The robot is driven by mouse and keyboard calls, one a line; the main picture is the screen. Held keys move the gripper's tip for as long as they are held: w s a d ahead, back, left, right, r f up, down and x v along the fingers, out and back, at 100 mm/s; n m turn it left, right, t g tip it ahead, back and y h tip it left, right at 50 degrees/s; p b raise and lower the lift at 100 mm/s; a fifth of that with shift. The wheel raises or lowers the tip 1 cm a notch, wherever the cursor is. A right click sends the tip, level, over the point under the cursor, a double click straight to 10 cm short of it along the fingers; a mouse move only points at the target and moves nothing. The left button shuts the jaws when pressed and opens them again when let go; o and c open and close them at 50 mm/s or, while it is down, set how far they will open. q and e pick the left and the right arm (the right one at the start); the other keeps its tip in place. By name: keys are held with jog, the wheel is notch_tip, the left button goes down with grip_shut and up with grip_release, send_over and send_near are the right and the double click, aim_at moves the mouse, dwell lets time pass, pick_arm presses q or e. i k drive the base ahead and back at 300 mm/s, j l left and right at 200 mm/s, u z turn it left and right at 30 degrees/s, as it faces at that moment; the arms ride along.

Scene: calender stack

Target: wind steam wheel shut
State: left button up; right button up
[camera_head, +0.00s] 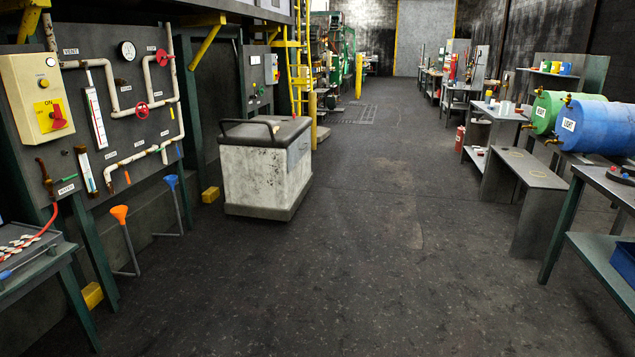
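A dark wall panel (115,75) stands at the left with white pipes running over it. A red handwheel (141,109) sits on the pipework at the middle right of the panel. A second red valve handle (162,57) is higher, near the panel's right edge. Small white labels are beside them, too small to read, so I cannot tell which is the steam wheel or how far either is turned. A round gauge (127,51) is at the top. Neither of my grippers is in view.
A grey-white cart (265,168) with a black handle stands right of the panel. Orange (120,214) and blue (171,182) funnels stand before the panel. A table (30,262) is at the lower left. Barrels and benches line the right. The middle floor (390,220) is clear.

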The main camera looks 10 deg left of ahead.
aim_at(144, 110)
jog(key=i+u, duration=0.3)
jog(key=i, duration=0.25)
jog(key=i+u, duration=0.35)
jog(key=i, duration=0.2)
jog(key=i+l+u, duration=0.3)
jog(key=i, duration=0.25)
